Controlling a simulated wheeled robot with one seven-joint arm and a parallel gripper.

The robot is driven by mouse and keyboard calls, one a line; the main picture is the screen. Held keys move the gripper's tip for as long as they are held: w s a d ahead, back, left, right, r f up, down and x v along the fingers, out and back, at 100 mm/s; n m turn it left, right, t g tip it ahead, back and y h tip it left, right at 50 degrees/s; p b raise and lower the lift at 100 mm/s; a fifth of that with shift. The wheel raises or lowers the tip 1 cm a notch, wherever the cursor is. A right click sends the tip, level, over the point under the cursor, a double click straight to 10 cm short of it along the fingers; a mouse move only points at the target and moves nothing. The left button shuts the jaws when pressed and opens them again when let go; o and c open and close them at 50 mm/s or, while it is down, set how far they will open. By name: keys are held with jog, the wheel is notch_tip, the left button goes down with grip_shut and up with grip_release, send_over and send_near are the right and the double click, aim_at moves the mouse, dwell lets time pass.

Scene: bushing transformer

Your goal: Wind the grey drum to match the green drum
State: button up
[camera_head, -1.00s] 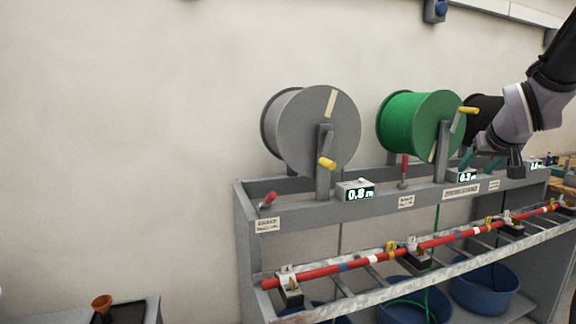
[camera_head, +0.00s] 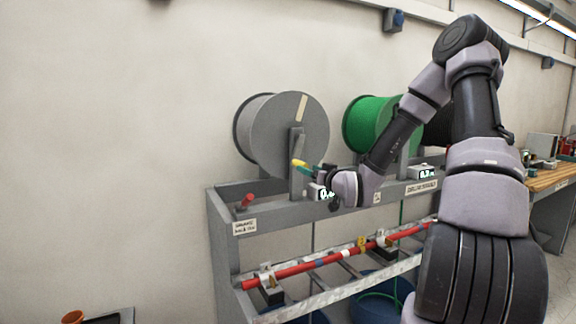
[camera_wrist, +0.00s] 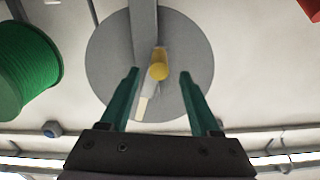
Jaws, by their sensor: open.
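The grey drum (camera_head: 287,133) stands on the rack at the left, with a pale strip on its face and a yellow crank handle (camera_head: 299,163) at its front. The green drum (camera_head: 370,122) stands to its right, partly hidden by my arm. My gripper (camera_head: 311,168) is at the grey drum's handle. In the wrist view the green fingers of my gripper (camera_wrist: 158,92) are open, one on each side of the yellow handle (camera_wrist: 158,66), with gaps on both sides. The grey drum (camera_wrist: 185,45) fills the middle behind them. A display (camera_head: 322,193) below is partly covered by my gripper.
A red lever (camera_head: 248,200) stands at the rack's left end. A red rod (camera_head: 310,268) runs along the lower rail, with blue tubs (camera_head: 375,305) underneath. A second display (camera_head: 425,173) sits below the green drum. The wall left of the rack is bare.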

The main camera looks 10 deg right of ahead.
aim_at(297, 163)
jog(key=x, duration=0.9)
jog(key=shift+w, duration=0.25)
grip_shut()
dwell(1.0)
